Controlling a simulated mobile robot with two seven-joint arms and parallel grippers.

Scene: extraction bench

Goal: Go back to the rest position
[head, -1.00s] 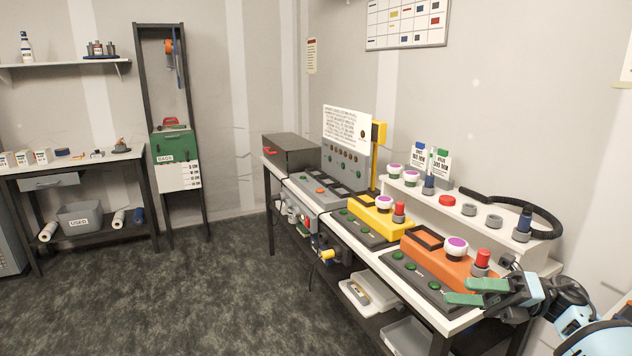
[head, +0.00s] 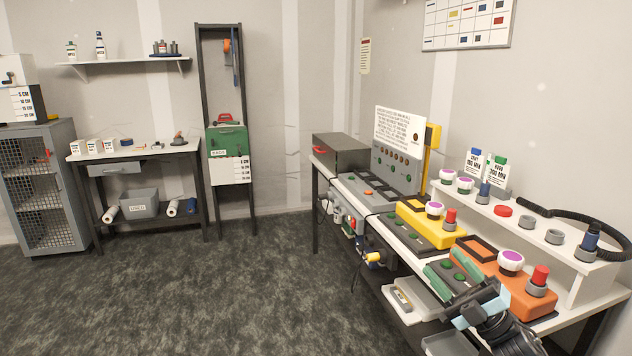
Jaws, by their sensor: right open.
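My right gripper (head: 453,273) shows at the lower right, its two green fingers apart with nothing between them. It is over the front of the extraction bench (head: 572,291), in front of the orange unit (head: 527,297), and covers part of that unit and the dark button panel beside it. My left gripper is out of view.
The bench also holds a yellow unit (head: 415,220), a grey box (head: 340,152) and a raised white shelf (head: 532,236) with several caps. A side table (head: 133,154) and a mesh cabinet (head: 45,190) stand at the left. The dark floor (head: 215,300) is clear.

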